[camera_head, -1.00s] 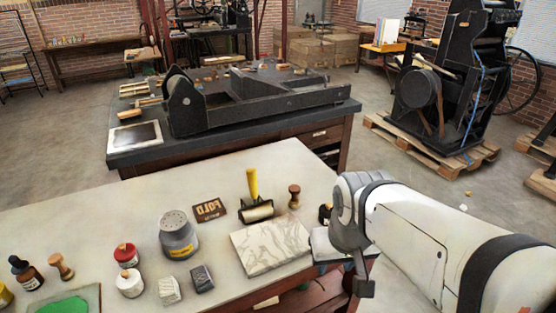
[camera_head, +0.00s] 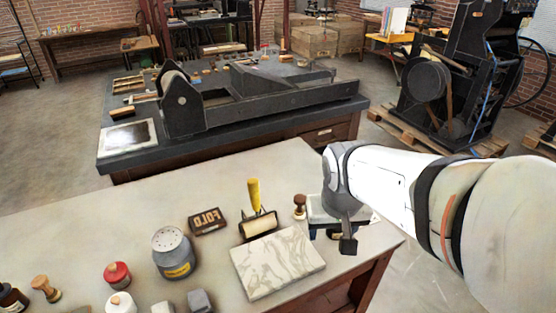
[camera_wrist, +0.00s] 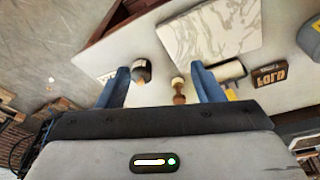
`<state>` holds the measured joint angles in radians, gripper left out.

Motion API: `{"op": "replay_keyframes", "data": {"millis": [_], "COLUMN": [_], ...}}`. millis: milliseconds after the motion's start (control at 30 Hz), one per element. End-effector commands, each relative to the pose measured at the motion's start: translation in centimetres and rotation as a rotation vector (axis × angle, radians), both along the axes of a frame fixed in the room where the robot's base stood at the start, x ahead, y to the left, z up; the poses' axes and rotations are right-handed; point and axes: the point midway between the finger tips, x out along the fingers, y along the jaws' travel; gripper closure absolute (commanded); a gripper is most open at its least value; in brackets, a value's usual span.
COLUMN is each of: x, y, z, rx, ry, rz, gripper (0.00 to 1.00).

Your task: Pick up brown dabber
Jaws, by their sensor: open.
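A small brown dabber (camera_head: 300,206) with a rounded wooden knob stands upright on the pale table (camera_head: 110,220), right of the yellow-handled roller (camera_head: 258,220). In the wrist view the dabber (camera_wrist: 178,91) shows between my two blue fingers, nearer the right one. My gripper (camera_wrist: 160,72) is open with nothing between its fingers touching that I can make out. In the head view my wrist is just right of the dabber and hides part of the table. A second, lighter wooden dabber (camera_head: 45,289) stands at the far left.
A marble slab (camera_head: 278,262), the FOLD block (camera_head: 208,221) and a grey canister (camera_head: 172,252) lie nearby. The table's right edge is close to my arm.

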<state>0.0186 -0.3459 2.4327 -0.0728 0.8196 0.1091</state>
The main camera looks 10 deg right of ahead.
Motion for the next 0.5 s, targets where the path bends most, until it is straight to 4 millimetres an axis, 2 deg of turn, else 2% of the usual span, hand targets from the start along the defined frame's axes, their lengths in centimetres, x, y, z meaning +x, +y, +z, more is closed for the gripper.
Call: {"op": "replay_keyframes", "data": {"millis": [33, 167, 300, 400, 500], "x": [2.0, 7.7, 13.6, 16.9, 19.3], "y": [-0.2, -0.5, -0.1, 0.5, 1.1], "z": [0.1, -0.8, -2.8, -4.5, -6.0], "rx": [-0.012, -0.038, -0.045, -0.037, -0.025], "ry": [0.001, -0.035, -0.083, -0.112, -0.135], "rz": [-0.035, -0.146, -0.244, -0.297, -0.334], "gripper": [0.39, 0.39, 0.39, 0.39, 0.39]}}
